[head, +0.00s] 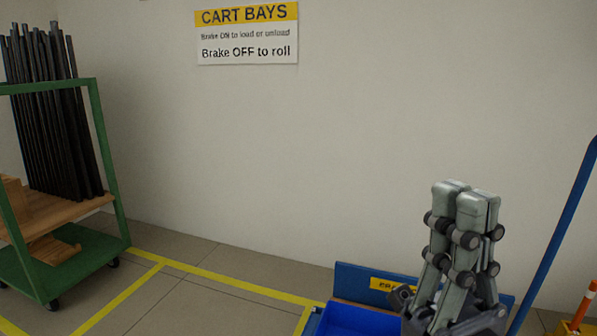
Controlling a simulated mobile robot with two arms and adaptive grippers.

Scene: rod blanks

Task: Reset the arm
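My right gripper (465,192) is at the lower right of the head view, raised and pointing up in front of the wall. Its two fingers are together, with no object visible between them. It hides part of a blue cart (355,319) behind and below it. My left gripper is not in the head view.
A green cart (98,120) with dark upright rods (58,120) on a wooden shelf stands at the left. Yellow lines (222,278) mark the floor. A CART BAYS sign (247,35) hangs on the wall. A blue pole (560,228) and an orange post (585,305) stand at the right.

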